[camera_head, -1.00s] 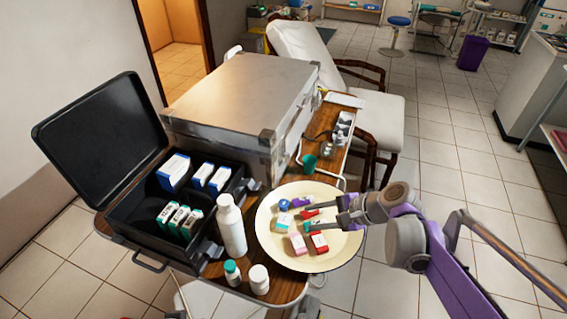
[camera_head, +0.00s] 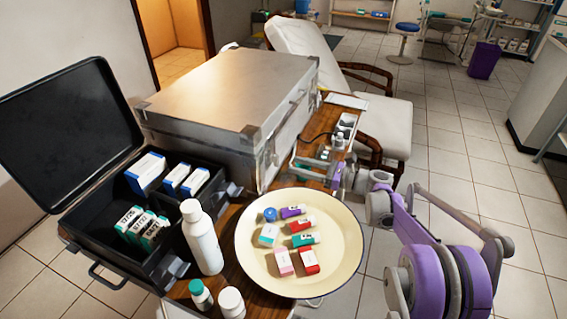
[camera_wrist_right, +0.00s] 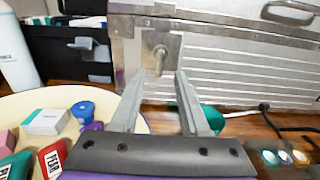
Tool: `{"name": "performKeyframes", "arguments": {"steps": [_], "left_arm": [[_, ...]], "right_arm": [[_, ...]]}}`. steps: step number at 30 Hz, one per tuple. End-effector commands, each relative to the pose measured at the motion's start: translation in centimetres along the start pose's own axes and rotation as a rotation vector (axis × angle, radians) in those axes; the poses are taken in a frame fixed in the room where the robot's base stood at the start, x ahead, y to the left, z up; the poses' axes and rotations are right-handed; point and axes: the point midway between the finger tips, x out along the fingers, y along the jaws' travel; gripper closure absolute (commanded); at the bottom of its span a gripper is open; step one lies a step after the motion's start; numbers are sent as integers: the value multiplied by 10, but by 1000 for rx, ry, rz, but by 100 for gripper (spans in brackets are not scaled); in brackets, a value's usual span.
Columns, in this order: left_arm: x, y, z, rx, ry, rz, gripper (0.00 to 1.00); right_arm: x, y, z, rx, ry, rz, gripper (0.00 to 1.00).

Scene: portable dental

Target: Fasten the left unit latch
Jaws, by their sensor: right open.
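The unit is a large silver metal case (camera_head: 232,98) on the wooden cart top, with its lid down. In the right wrist view, a metal latch (camera_wrist_right: 158,54) hangs on the case's front, just below the lid seam. I cannot tell whether it is fastened. My right gripper (camera_wrist_right: 161,80) is open and empty, its two fingers pointing at the case with the latch just beyond and between the tips. Contact cannot be judged. In the head view the right gripper (camera_head: 312,168) is beside the case's right face, past the plate. My left gripper is out of view.
A white bottle (camera_head: 201,238), two small jars and an open black case (camera_head: 85,215) stand left. A green cup (camera_wrist_right: 212,116) is close beside the right finger.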

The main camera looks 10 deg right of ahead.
Motion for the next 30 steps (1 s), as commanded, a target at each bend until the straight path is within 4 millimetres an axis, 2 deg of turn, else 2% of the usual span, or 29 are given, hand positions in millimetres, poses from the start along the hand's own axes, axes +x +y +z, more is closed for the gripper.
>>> {"name": "performKeyframes", "arguments": {"steps": [3, 9, 20, 23, 28, 30], "left_arm": [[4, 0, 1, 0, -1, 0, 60], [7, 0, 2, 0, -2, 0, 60], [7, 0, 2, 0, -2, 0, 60], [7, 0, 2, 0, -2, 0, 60], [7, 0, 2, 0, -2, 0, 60], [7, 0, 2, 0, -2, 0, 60]], "right_arm": [[24, 1, -1, 0, 0, 3, 55], [47, 0, -1, -1, 0, 2, 55], [52, 0, 0, -1, 1, -1, 55], [52, 0, 0, -2, 1, 0, 69], [52, 0, 0, -2, 1, 0, 100], [52, 0, 0, -2, 1, 0, 100]]}}
